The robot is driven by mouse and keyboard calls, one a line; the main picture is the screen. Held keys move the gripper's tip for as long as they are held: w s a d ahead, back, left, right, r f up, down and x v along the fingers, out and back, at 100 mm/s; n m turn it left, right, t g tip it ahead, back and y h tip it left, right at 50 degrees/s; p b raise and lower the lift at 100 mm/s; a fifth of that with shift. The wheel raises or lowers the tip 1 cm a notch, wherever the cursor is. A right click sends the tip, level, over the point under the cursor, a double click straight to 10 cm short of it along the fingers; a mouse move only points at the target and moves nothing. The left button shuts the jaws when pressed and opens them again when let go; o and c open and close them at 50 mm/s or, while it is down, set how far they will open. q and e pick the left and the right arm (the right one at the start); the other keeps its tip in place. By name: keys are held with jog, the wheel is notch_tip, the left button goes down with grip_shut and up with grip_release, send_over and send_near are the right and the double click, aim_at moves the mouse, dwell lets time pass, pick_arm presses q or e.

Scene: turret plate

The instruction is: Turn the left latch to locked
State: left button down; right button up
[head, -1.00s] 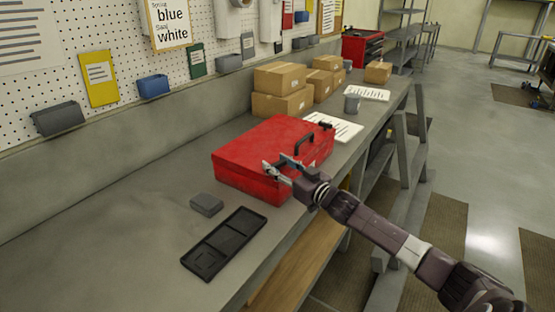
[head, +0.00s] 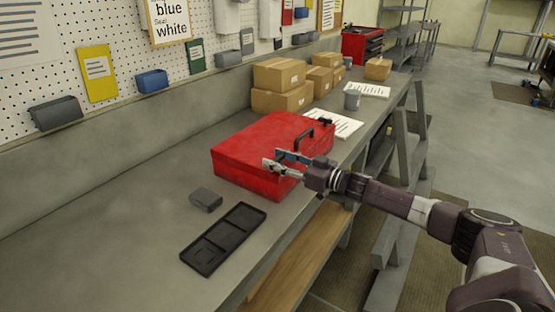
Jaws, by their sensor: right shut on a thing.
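My right gripper (head: 279,162) is at the box's front face, near the lid's edge. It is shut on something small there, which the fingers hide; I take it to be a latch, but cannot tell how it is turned. A second dark fitting (head: 325,121) shows at the box's far right end. My left gripper is not in view.
A black compartment tray (head: 224,237) and a small grey block (head: 206,199) lie in front of the box on the workbench (head: 110,235). Cardboard boxes (head: 283,101), a grey mug (head: 352,100) and papers (head: 338,124) are behind. The bench's left part is clear.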

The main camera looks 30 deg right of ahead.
jog(key=shift+r, duration=0.1)
jog(key=o, duration=1.2)
jog(key=shift+c, duration=0.2)
jog(key=v, duration=1.2)
